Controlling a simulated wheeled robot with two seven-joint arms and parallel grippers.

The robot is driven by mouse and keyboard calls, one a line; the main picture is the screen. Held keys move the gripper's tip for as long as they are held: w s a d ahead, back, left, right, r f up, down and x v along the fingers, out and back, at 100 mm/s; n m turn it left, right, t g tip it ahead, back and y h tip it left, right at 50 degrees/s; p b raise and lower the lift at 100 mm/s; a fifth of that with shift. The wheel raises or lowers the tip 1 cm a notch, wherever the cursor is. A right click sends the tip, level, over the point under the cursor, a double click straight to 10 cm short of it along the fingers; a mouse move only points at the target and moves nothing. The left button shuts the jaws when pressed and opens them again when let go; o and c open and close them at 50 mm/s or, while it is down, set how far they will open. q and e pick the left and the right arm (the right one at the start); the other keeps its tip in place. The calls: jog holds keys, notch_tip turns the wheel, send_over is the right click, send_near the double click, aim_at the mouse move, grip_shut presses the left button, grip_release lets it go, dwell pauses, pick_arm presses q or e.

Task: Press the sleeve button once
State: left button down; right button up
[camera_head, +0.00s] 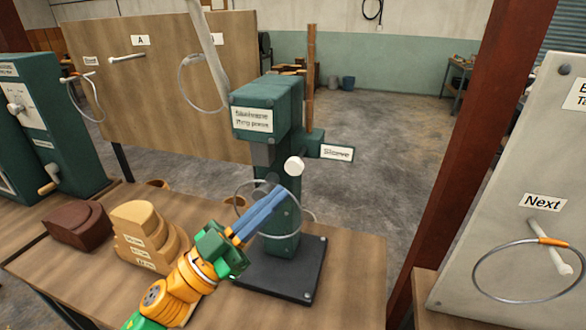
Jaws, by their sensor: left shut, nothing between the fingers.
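The dark green press (285,108) stands on a black base plate (268,282) on the wooden bench. A white round button (294,166) sticks out from its front, left of and a little below the label "Sleeve" (337,153). My left gripper (277,195) has blue fingers, shut and empty. It reaches up from the bottom in front of the press column, its tips just below and left of the white button. They look apart from it in the picture, but the depth between them is hard to judge. My right gripper is not in view.
A thin metal ring (313,215) surrounds the press column near the fingers. Stepped wooden blocks (140,222) and a dark brown block (78,226) lie left on the bench. A "Next" board (500,150) with a ring on a peg stands right, past a red-brown post (465,130).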

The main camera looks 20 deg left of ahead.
aim_at(296, 168)
pick_arm(q)
jog(key=shift+w+d, duration=0.1)
jog(key=shift+w, duration=2.15)
jog(key=shift+w, duration=0.1)
jog(key=shift+w, duration=0.3)
jog(key=shift+w, duration=0.9)
dwell(1.1)
jog(key=shift+s+f+p, duration=0.1)
jog(key=shift+s+p, duration=0.2)
jog(key=shift+s, duration=0.85)
jog(key=shift+s, duration=0.1)
